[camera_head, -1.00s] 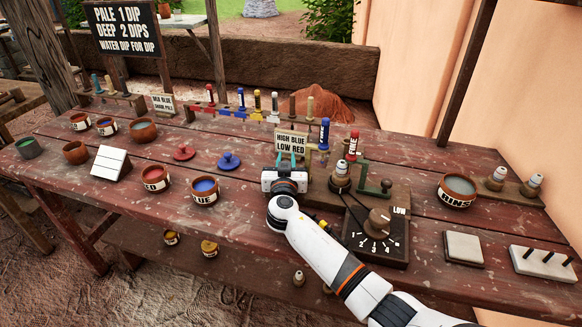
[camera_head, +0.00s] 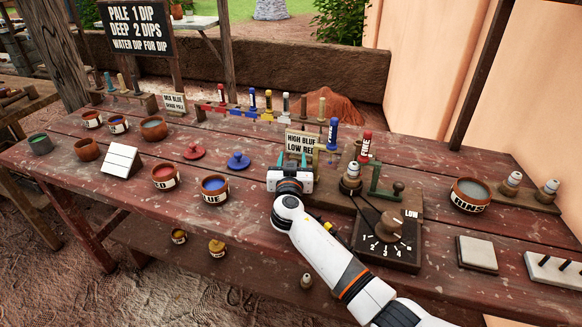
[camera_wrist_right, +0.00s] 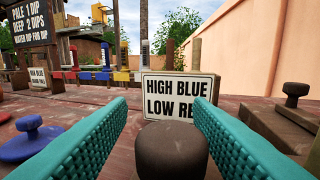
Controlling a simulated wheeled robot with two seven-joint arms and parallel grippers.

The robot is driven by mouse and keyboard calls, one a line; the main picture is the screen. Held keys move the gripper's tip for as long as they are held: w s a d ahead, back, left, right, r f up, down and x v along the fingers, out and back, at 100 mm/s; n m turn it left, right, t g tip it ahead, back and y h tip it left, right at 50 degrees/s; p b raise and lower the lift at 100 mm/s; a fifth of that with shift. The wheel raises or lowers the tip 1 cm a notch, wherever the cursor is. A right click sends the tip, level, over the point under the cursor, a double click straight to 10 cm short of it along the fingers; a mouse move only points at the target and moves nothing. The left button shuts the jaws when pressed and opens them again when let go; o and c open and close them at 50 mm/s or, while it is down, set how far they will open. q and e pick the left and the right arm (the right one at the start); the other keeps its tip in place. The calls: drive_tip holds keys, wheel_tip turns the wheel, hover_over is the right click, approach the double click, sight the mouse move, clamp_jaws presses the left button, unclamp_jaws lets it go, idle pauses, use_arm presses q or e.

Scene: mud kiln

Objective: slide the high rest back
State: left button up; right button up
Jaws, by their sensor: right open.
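The high rest is most likely the olive bracket (camera_head: 321,157) behind the "HIGH BLUE LOW RED" sign (camera_head: 302,142), under the upright blue tool (camera_head: 332,134). A green bracket (camera_head: 375,181) with a dark knob (camera_head: 398,187) stands to its right, by the upright red tool (camera_head: 366,146). My right gripper (camera_head: 292,160) is open in front of the sign. In the right wrist view a dark rounded knob (camera_wrist_right: 171,150) stands between its teal fingers (camera_wrist_right: 160,115), with gaps on both sides. The knob's lower part is hidden. My left gripper is out of view.
A dial box (camera_head: 388,240) and a pale-capped pot (camera_head: 351,178) stand right of my gripper. Left are the blue pot (camera_head: 213,188), red pot (camera_head: 165,177) and a blue lid (camera_head: 238,160). Behind is a row of coloured tools (camera_head: 260,108). Bare planks (camera_head: 245,205) lie left of my arm.

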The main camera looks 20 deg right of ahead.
drive_tip(key=v, duration=1.2)
drive_tip(key=shift+w+b, duration=0.1)
drive_tip(key=shift+b, duration=0.25)
